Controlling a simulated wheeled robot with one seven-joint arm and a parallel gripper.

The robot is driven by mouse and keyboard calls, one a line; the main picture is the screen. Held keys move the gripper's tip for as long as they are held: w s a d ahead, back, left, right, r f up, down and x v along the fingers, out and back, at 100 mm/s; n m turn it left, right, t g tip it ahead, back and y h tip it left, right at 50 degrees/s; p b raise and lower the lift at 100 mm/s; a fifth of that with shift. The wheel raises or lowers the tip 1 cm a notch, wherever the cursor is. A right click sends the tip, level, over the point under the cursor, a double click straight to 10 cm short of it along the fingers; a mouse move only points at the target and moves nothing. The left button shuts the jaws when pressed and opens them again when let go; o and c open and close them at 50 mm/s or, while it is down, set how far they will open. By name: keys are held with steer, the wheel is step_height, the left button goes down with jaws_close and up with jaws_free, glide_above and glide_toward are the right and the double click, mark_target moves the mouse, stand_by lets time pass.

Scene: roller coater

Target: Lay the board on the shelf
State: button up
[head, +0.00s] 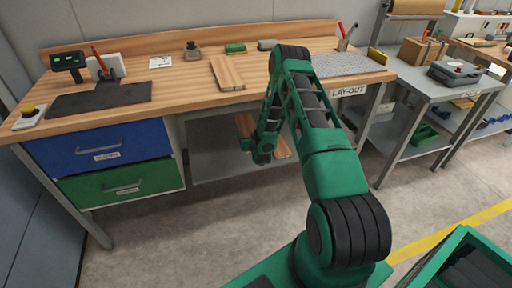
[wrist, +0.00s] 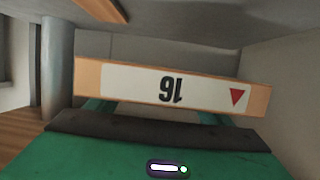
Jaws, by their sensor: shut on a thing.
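My gripper (head: 262,157) is low in front of the lay-out bench in the head view, its fingers too small to make out. In the wrist view it is shut on a wooden board (wrist: 88,78), whose near edge bears a white label with an upside-down 16 and a red triangle. Wood (head: 283,148) also shows beside my gripper under the bench; my arm hides part of it. The grey shelf (head: 212,165) lies below the bench top. I cannot tell whether the held board touches it.
Another wooden board (head: 227,73) lies on the bench top (head: 185,85). Blue and green drawers (head: 100,150) are left of the shelf, and a bench leg (head: 368,135) is right of it. In the wrist view, another piece of wood (wrist: 100,9) shows at the top.

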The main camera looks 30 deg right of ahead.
steer(key=w+a+f+n+y, duration=0.1)
steer(key=w+a+f, duration=0.15)
steer(key=a, duration=0.65)
steer(key=w+d+f, duration=0.1)
steer(key=d+f, duration=0.1)
steer(key=d, duration=0.1)
steer(key=w+d+f, duration=0.1)
steer(key=d+f, duration=0.2)
steer(key=w+d+f, duration=0.1)
steer(key=d+f, duration=0.1)
steer(key=d, duration=0.2)
steer(key=shift+w+d+f, duration=0.1)
steer(key=shift+w+f, duration=0.15)
steer(key=shift+f, duration=2)
steer(key=o, duration=1.6)
steer(key=shift+s, duration=0.1)
steer(key=v, duration=1.2)
steer(key=shift+d+f, duration=0.1)
steer(key=shift+d, duration=0.05)
